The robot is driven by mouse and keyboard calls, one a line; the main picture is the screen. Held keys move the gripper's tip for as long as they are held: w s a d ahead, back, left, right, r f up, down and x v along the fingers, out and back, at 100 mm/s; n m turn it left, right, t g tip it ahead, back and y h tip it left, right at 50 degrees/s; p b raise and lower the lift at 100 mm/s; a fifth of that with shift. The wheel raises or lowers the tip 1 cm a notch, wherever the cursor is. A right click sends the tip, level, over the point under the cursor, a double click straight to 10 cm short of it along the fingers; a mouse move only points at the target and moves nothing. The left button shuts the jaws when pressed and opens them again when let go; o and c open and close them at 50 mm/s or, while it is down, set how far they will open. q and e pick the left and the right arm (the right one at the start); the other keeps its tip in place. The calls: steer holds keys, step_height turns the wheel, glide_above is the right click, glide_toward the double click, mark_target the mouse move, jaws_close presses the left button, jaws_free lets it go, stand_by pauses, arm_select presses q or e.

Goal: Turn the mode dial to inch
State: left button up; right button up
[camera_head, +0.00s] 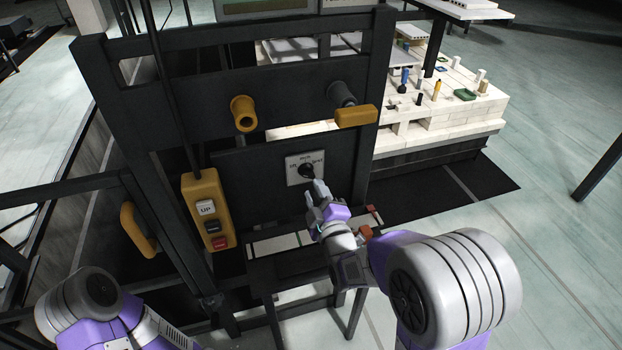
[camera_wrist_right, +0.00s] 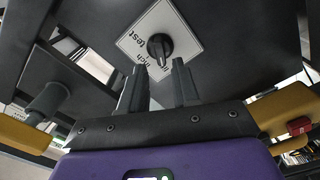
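The mode dial (camera_head: 307,171) is a black knob on a small white plate (camera_head: 293,172) on the dark panel. In the right wrist view the knob (camera_wrist_right: 159,47) shows clearly, with the words "test" and "inch" on its plate; a pale mark on the knob points down toward the gripper. I cannot tell for sure which word it selects. My right gripper (camera_head: 318,186) is just in front of the dial, below and right of it. In the wrist view its two fingers (camera_wrist_right: 157,75) are apart, with nothing between them, short of the knob. My left gripper is out of view.
A yellow pendant (camera_head: 206,209) with several buttons hangs left of the panel. Yellow handles (camera_head: 243,113) and (camera_head: 356,115) jut out above the dial. A dark shelf (camera_head: 290,268) lies below. A kiln car with white blocks (camera_head: 455,115) stands behind right.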

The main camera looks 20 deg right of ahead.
mark_target(309, 177)
steer(key=shift+w+f+b, duration=0.1)
steer(key=shift+w+b, duration=0.6)
steer(key=shift+w, duration=1.45)
steer(key=shift+w, duration=0.15)
